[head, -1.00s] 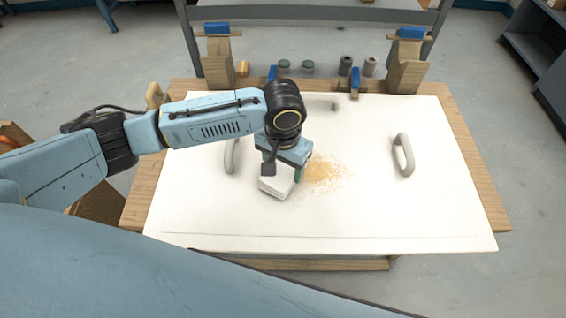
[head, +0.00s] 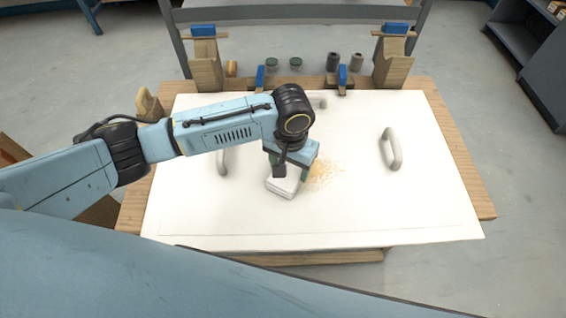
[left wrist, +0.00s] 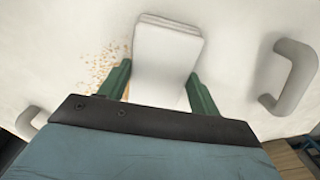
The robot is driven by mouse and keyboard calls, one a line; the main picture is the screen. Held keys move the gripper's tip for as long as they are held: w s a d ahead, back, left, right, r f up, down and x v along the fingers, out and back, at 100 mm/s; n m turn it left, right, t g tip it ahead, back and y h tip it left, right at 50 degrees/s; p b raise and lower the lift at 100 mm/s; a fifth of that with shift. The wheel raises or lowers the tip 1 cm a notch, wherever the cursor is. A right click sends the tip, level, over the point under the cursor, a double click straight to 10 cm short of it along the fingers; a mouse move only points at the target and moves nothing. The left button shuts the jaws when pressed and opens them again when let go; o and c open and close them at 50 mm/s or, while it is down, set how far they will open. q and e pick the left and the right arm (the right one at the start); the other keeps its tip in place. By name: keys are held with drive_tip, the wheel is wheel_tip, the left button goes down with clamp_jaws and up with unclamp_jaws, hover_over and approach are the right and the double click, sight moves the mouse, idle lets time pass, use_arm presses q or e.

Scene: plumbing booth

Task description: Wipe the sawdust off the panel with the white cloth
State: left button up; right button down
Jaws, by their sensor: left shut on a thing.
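The white panel (head: 400,215) lies flat on a wooden bench. A patch of orange sawdust (head: 324,174) lies near its middle, just right of my left gripper (head: 294,172). My left gripper is shut on the folded white cloth (head: 283,188), which is low over the panel; I cannot tell how firmly it touches. In the left wrist view the cloth (left wrist: 166,60) sits between the two green fingers, with sawdust specks (left wrist: 108,65) beside it. The gripper body hides part of the sawdust in the head view. My right gripper is not in view.
Grey handles stand up from the panel at the right (head: 391,149), left (head: 222,160) and back (head: 318,102). Blue-topped clamps (head: 342,78), small jars (head: 296,63) and wooden blocks (head: 392,62) line the back of the bench (head: 462,165). The panel's front right is clear.

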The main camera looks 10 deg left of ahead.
use_arm(q)
drive_tip(key=shift+w+d+f+p, duration=0.1)
drive_tip(key=shift+w+d+p, duration=0.15)
drive_tip(key=shift+d, duration=0.65)
drive_tip(key=shift+w+d+f+p, duration=0.1)
drive_tip(key=shift+w+d+p, duration=0.1)
drive_tip(key=shift+d, duration=0.65)
drive_tip(key=shift+w+d+r, duration=0.1)
drive_tip(key=shift+w+d, duration=0.15)
drive_tip(key=shift+d, duration=0.6)
drive_tip(key=shift+w+d+r, duration=0.1)
drive_tip(key=shift+w+d, duration=0.15)
drive_tip(key=shift+d, duration=0.55)
drive_tip(key=shift+w+d+f, duration=0.15)
drive_tip(key=shift+w+d, duration=0.1)
drive_tip(key=shift+d, duration=0.65)
drive_tip(key=shift+w+d+f, duration=0.1)
drive_tip(key=shift+w+d, duration=0.1)
drive_tip(key=shift+d, duration=0.65)
